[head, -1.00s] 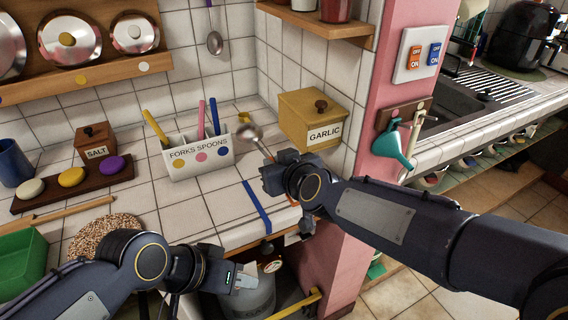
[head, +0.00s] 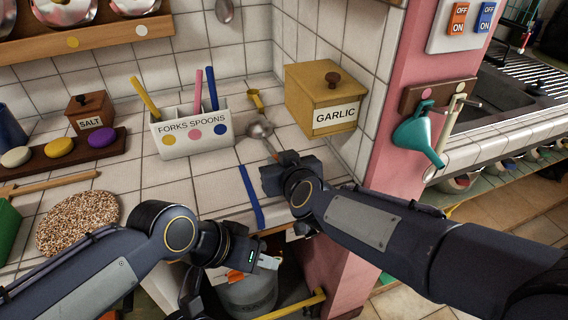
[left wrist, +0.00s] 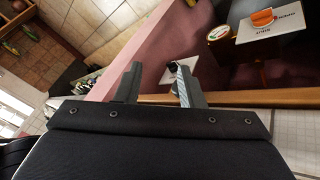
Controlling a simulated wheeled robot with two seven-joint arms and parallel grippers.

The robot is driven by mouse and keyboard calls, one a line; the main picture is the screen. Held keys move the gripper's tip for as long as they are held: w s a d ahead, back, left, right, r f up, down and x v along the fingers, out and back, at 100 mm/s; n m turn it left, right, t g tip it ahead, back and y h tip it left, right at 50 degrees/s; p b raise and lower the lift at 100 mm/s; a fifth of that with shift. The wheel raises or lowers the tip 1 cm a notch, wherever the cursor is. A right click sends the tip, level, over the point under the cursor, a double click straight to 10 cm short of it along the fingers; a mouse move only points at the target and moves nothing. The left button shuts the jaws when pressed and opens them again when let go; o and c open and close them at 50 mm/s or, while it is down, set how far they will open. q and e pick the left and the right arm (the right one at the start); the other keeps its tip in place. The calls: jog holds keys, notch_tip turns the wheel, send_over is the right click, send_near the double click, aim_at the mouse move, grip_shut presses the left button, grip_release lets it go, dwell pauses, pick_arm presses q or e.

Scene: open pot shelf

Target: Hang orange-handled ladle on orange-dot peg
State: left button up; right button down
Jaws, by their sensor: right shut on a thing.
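The ladle (head: 260,130) has a round metal bowl and an orange-brown handle, mostly hidden by my right gripper (head: 281,162). That gripper is shut on the handle, with the bowl pointing away over the counter, left of the garlic box. I cannot make out an orange dot. My left gripper (head: 268,262) is empty in front of the counter edge; in the left wrist view its fingers (left wrist: 157,85) stand apart.
A yellow garlic box (head: 320,95) stands right of the ladle. A white forks-and-spoons holder (head: 190,135) stands left of it. A blue strip (head: 252,198) lies on the tiled counter. A grey canister (head: 248,295) is below the counter, near my left gripper.

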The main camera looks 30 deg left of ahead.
jog(key=shift+s+a+r, duration=0.1)
jog(key=shift+a, duration=0.1)
jog(key=shift+f, duration=0.3)
jog(key=c, duration=1.4)
grip_release()
jog(key=shift+r, duration=0.1)
jog(key=shift+c, duration=0.2)
jog(key=shift+b, duration=0.35)
jog(key=shift+s+d+r, duration=0.1)
jog(key=shift+d, duration=0.1)
jog(key=p+v, duration=0.1)
jog(key=v, duration=0.2)
jog(key=p+v, duration=0.1)
jog(key=v, duration=0.2)
jog(key=shift+s+d+r, duration=0.1)
jog(key=shift+s+r, duration=0.15)
jog(key=shift+r, duration=0.15)
jog(key=shift+s+d, duration=0.2)
jog(key=shift+d, duration=0.05)
